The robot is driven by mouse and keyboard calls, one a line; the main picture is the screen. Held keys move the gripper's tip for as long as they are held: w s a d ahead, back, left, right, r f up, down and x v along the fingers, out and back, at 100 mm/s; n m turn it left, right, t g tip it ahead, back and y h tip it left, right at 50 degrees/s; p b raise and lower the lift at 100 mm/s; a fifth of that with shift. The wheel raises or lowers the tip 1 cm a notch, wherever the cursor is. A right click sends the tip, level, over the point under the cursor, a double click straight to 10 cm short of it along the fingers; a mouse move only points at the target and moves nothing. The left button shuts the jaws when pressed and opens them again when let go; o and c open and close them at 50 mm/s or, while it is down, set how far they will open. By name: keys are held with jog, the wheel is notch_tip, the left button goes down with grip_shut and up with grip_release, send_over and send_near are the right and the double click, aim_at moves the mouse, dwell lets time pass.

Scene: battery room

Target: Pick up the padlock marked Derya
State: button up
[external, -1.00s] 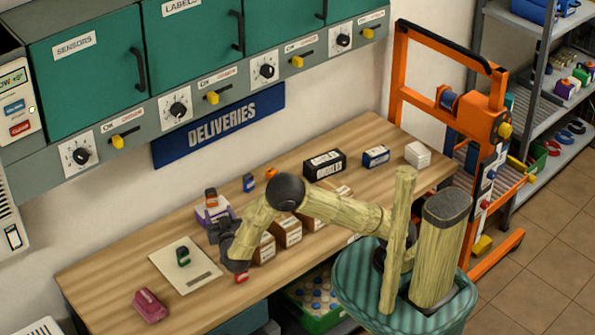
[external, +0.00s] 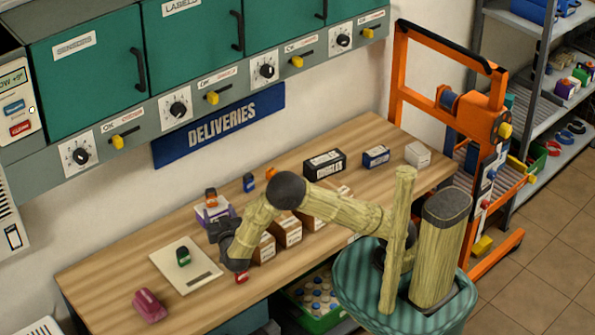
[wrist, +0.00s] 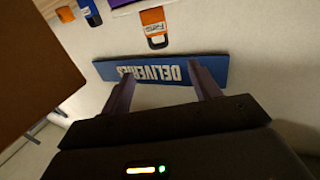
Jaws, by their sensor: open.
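Several small padlocks are in the external view, and I cannot read a name on any. An orange one with a dark top (external: 211,197) stands on a white and purple box (external: 226,212). A green one (external: 183,256) sits on a pale board (external: 203,280). A blue one (external: 249,182) and an orange one (external: 271,173) stand farther back. A red one (external: 242,277) is by the front edge, partly hidden. My gripper (external: 220,231) is open and empty close to the white and purple box. In the wrist view, an orange padlock with a white label (wrist: 154,20) lies beyond my open fingers (wrist: 163,88).
Brown cartons (external: 288,231) stand right of my gripper, partly behind my arm. A pink object (external: 149,304) is at the table's left end. Dark and blue boxes (external: 376,156) are at the back right. The blue Deliveries sign (external: 220,128) is on the wall.

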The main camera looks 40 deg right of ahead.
notch_tip(320, 180, up, 10)
jog(key=m+g+y+p, duration=0.3)
jog(key=m+y+p, duration=0.35)
jog(key=m, duration=2.35)
send_over(249, 182)
jog(key=s+d+b, duration=0.1)
jog(key=s+b, duration=0.1)
jog(key=s, duration=0.2)
jog(key=y, duration=0.2)
notch_tip(249, 182, down, 15)
jog(key=shift+s+f, duration=0.1)
jog(key=shift+x, duration=1.15)
jog(key=shift+p, duration=0.3)
